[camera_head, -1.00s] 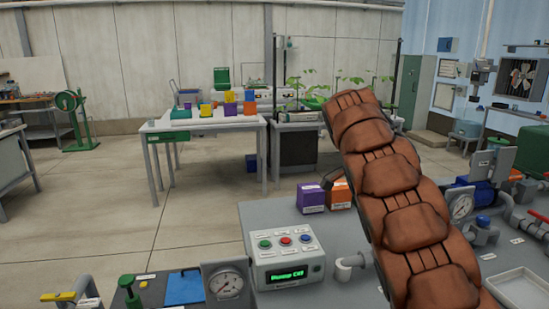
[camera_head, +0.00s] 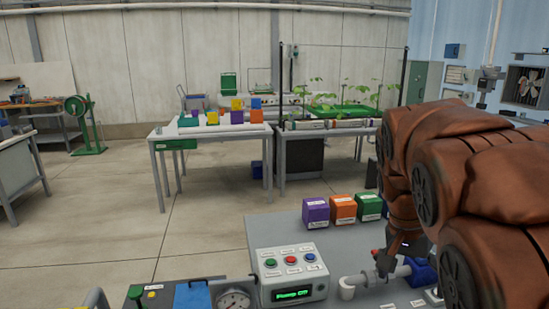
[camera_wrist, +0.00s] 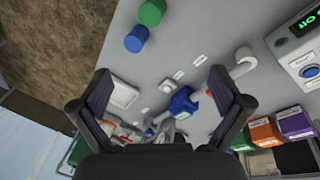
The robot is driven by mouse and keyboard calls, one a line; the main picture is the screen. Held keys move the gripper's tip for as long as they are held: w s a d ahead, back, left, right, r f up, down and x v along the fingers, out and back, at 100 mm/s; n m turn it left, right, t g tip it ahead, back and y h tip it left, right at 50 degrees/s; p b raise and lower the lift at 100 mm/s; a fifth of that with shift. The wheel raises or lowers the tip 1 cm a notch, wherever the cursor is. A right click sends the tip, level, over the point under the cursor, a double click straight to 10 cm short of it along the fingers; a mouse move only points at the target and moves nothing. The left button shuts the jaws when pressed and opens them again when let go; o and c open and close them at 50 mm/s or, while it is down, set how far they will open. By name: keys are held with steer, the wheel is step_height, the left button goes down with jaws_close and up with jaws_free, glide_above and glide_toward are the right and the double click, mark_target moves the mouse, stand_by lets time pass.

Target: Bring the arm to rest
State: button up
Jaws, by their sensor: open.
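My arm (camera_head: 450,170) in its brown padded cover fills the right of the head view. It bends, and its far part hangs down over the grey skid top (camera_head: 290,230). My gripper (camera_wrist: 160,88) shows in the wrist view with its two dark fingers wide apart and nothing between them. It points toward the skid top, with a blue valve-like fitting (camera_wrist: 183,101) beyond the fingers. In the head view I cannot make out the fingers clearly.
A control box (camera_head: 287,274) reads "Pump Off". Purple (camera_head: 316,212), orange (camera_head: 343,209) and green (camera_head: 369,207) boxes stand behind it. A white pipe (camera_head: 365,281) and a gauge (camera_head: 234,303) are close by. Open floor separates the skid from the back table (camera_head: 210,133).

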steer(key=s+a+f+n+y+p, duration=0.1)
steer(key=s+a+f+n+p, duration=0.1)
steer(key=s, duration=0.9)
steer(key=s+a+f+n+g+y+p, duration=0.1)
steer(key=s+a+f+n, duration=0.3)
steer(key=s, duration=0.7)
steer(key=a+n+p, duration=0.1)
steer(key=n, duration=0.1)
steer(key=shift+a+f+n, duration=0.15)
steer(key=shift+f+n, duration=0.15)
